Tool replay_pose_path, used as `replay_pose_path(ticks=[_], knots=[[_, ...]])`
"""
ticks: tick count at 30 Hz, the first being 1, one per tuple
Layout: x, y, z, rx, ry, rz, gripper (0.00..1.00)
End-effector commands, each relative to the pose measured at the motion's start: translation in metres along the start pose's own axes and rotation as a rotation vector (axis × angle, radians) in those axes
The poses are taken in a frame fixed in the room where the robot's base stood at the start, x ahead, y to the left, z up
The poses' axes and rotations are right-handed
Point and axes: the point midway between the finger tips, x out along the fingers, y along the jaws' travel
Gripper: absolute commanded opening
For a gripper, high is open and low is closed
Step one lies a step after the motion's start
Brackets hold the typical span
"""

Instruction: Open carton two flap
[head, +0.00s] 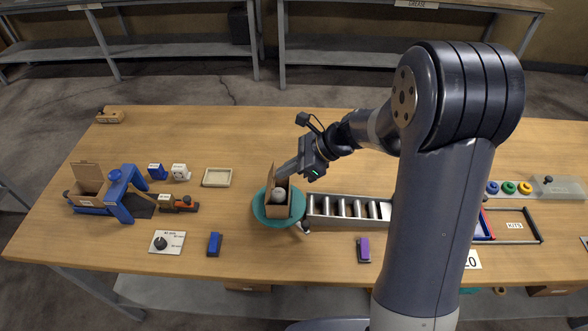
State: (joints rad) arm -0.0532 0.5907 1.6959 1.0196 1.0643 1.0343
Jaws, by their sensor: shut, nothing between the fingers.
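A small brown carton (279,211) stands on a round teal turntable (259,207) at mid-table. Its top is open and a pale round object (279,194) shows inside. A flap (271,178) stands up on its left side. Another brown carton (88,187) sits at the left in a blue fixture, with a flap (87,171) raised at its back. I cannot read which carton is number two. My gripper (281,172) is shut and empty, just above the turntable carton, close to its upright flap. I cannot tell whether it touches the flap.
A roller conveyor (347,207) runs right from the turntable. A blue gate (119,194), a shallow tray (217,177), a dial plate (167,241), a blue block (214,244) and a purple block (363,249) lie about. My arm hides part of the right side. The back-left table is mostly clear.

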Motion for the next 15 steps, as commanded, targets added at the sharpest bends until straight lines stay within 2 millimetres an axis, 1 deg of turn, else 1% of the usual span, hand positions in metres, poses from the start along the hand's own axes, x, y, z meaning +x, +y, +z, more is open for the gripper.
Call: replay_pose_path(ticks=[1,3,15], knots=[[0.000,0.000,0.007,-0.001,0.000,0.001,0.00],[0.002,0.000,0.013,-0.001,0.000,0.002,0.00],[0.019,0.000,0.038,-0.001,-0.001,0.002,0.00]])
